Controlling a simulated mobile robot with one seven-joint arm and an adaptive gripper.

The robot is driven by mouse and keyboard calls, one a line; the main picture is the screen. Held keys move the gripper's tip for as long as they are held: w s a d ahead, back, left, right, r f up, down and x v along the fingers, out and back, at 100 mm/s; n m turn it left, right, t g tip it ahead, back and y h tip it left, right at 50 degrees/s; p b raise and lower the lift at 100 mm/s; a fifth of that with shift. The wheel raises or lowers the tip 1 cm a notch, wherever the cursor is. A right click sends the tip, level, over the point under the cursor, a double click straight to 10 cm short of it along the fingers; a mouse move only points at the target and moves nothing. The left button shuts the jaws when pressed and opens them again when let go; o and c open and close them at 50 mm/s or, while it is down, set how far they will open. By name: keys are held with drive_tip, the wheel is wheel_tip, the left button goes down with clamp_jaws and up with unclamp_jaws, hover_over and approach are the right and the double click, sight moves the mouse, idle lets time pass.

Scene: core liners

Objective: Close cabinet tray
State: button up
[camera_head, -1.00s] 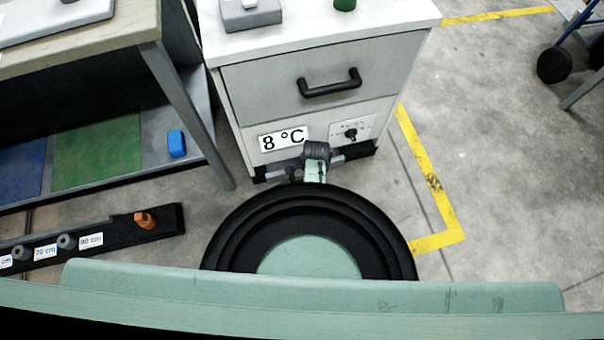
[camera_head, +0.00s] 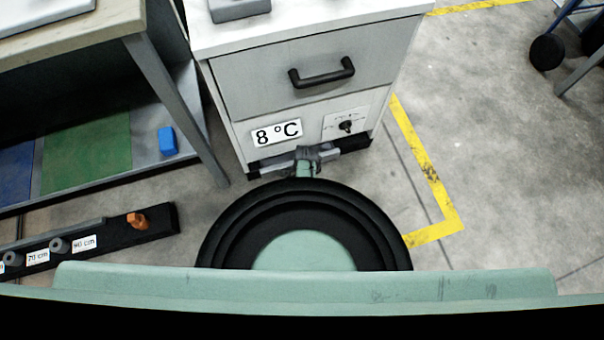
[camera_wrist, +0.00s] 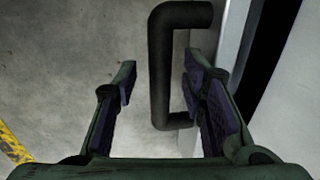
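The white cabinet (camera_head: 225,140) stands ahead in the head view. Its grey drawer front (camera_head: 275,87) has a black bar handle (camera_head: 322,75). My arm reaches low in front of the cabinet, with its end (camera_head: 306,156) below the drawer handle; its fingers are not clear there. In the wrist view my gripper (camera_wrist: 160,75) is open, one finger on each side. A black handle (camera_wrist: 160,75) lies ahead, partly between the fingertips; contact cannot be told. A grey panel (camera_wrist: 232,35) carries it, with a dark gap (camera_wrist: 272,45) behind the panel.
Open floor (camera_head: 500,140) lies right, beyond a yellow line (camera_head: 422,165).

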drive_tip(key=shift+c, duration=0.5)
clamp_jaws()
drive_tip(key=w, duration=0.1)
drive_tip(key=w+a+b, duration=0.1)
drive_tip(key=w, duration=0.1)
drive_tip(key=w+b, duration=0.1)
drive_tip(key=shift+w+a+r, duration=0.1)
drive_tip(key=shift+w+a, duration=0.15)
